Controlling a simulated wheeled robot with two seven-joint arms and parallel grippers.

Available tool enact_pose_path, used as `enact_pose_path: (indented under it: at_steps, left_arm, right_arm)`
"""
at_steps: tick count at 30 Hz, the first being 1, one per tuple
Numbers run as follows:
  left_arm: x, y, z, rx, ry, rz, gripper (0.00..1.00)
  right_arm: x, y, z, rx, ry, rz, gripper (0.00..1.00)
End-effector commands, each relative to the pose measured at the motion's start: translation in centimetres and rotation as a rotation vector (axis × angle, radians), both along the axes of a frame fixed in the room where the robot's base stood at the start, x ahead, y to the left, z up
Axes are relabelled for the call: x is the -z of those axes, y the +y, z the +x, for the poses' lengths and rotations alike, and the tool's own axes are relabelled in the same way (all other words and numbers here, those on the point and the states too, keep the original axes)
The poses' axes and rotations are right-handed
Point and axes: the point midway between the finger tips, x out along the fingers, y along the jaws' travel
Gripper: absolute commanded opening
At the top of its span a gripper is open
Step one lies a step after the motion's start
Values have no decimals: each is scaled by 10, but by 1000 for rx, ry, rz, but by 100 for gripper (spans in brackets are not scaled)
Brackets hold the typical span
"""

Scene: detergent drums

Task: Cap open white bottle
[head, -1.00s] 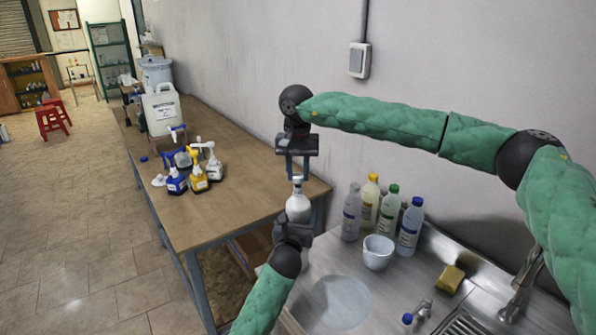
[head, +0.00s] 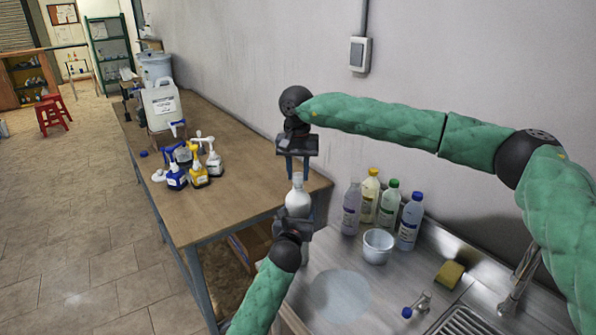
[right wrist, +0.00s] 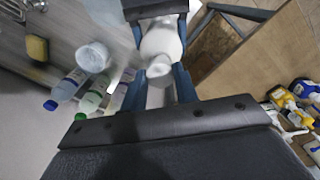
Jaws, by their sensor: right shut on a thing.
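The white bottle (head: 298,204) stands upright, with its neck directly below my right gripper in the head view. It also shows in the right wrist view (right wrist: 163,42). My left gripper (head: 297,222) is around its lower body and looks shut on it, with part of the bottle hidden behind it. My right gripper (head: 297,178) points down over the bottle's top, shut on a small white cap (right wrist: 159,68) between its blue fingertips. The cap is at or very near the mouth. Whether it is seated on the neck, I cannot tell.
Several capped bottles (head: 390,207) and a white cup (head: 378,246) stand on the steel counter to the right, near a yellow sponge (head: 450,273) and a faucet (head: 520,272). Spray and pump bottles (head: 199,172) and a white jug (head: 162,108) stand on the wooden table (head: 230,200).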

Motion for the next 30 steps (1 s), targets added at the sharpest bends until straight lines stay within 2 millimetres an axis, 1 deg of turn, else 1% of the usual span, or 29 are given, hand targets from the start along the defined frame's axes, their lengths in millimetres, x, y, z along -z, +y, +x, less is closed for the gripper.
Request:
enact_pose_path:
  at_steps: [1, 23, 24, 27, 30]
  left_arm:
    - [-2, 0, 0, 0, -3, -1, 25]
    - [-2, 0, 0, 0, -3, -1, 25]
    - [-2, 0, 0, 0, -3, -1, 2]
    - [-2, 0, 0, 0, -3, -1, 2]
    - [-2, 0, 0, 0, -3, -1, 2]
  right_arm:
    - [0, 0, 0, 0, 0, 0, 9]
    - [12, 0, 0, 0, 0, -1, 9]
    - [12, 0, 0, 0, -1, -1, 34]
    - [13, 0, 0, 0, 0, -1, 51]
    - [13, 0, 0, 0, 0, -1, 51]
